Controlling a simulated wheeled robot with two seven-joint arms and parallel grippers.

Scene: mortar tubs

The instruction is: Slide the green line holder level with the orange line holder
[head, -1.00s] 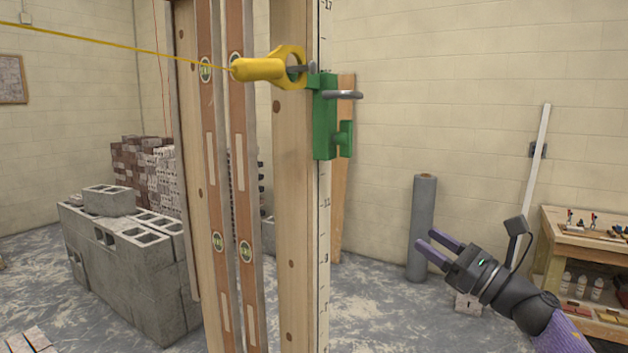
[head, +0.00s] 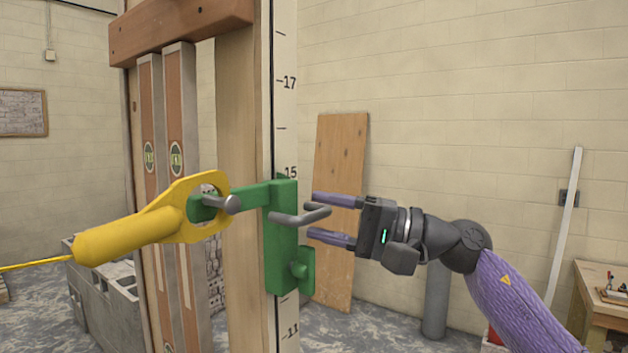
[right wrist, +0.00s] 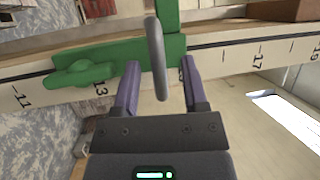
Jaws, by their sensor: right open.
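The green line holder (head: 282,250) sits on the numbered white scale of a wooden post, its top near the 15 mark in the head view. It has a grey bar handle (head: 302,216) and a green knob (head: 303,272) below. My right gripper (head: 314,216) is open at the holder's right side, one finger above the handle and one below. In the right wrist view the handle (right wrist: 156,65) stands between the two open fingers (right wrist: 158,82), with gaps on both sides. The orange line holder is not in view. My left gripper is not in view.
A yellow line block (head: 135,230) hangs on the holder's left arm, with a yellow line running left. Two spirit levels (head: 178,120) stand left of the post (head: 238,130). A wooden board (head: 338,150) leans on the wall behind. A workbench (head: 600,290) is at right.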

